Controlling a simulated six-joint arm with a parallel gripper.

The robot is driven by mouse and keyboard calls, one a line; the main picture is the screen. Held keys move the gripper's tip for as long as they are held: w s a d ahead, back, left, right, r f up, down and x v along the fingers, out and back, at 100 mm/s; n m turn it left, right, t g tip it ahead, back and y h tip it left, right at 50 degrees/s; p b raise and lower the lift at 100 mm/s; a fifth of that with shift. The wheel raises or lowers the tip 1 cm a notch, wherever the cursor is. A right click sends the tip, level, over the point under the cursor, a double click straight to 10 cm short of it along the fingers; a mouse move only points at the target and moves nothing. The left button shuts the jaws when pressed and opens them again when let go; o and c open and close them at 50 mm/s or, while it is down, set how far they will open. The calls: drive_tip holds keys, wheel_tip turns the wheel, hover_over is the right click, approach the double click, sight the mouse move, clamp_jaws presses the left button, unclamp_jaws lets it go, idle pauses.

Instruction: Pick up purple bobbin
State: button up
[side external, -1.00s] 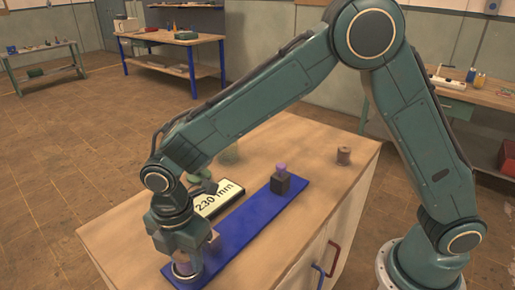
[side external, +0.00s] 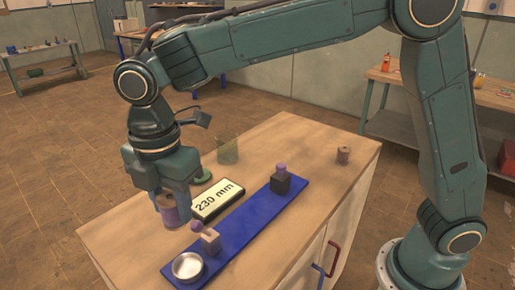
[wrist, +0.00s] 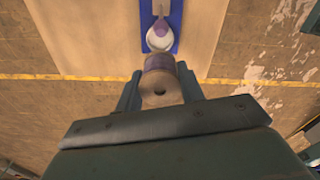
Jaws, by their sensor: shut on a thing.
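A bobbin with purple thread and wooden ends (side external: 172,212) is held in my gripper (side external: 175,200), raised above the left end of the wooden cabinet top. In the wrist view the purple bobbin (wrist: 160,80) sits between the two fingers of my gripper (wrist: 160,82), its holed wooden end facing the camera. The fingers press on it from both sides. Part of the bobbin is hidden by the fingers in the side view.
The blue strip (side external: 240,222) bears a silver dish (side external: 187,267), a light block with a purple knob (side external: 211,241) and a dark block with a purple knob (side external: 282,184).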

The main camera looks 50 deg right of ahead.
sight(170, 196)
drive_tip(key=shift+r, duration=3.15)
drive_tip(key=shift+w+d, duration=0.3)
drive_tip(key=shift+d, duration=0.3)
drive_tip(key=w+d+m, duration=0.2)
drive_tip(key=d+m, duration=0.3)
drive_tip(key=d, duration=0.8)
drive_tip(key=w+d+m, duration=0.2)
drive_tip(key=d+m, duration=0.2)
drive_tip(key=d, duration=0.9)
drive_tip(key=s+d+m, duration=0.4)
drive_tip(key=s+d, duration=0.2)
drive_tip(key=d, duration=0.4)
drive_tip(key=s+d+f+m, duration=0.1)
drive_tip(key=s+d+m, duration=0.4)
drive_tip(key=d, duration=0.5)
drive_tip(key=shift+s+d+f, duration=0.2)
drive_tip(key=shift+s+d, duration=0.2)
drive_tip(key=shift+s, duration=0.15)
drive_tip(key=shift+f, duration=0.1)
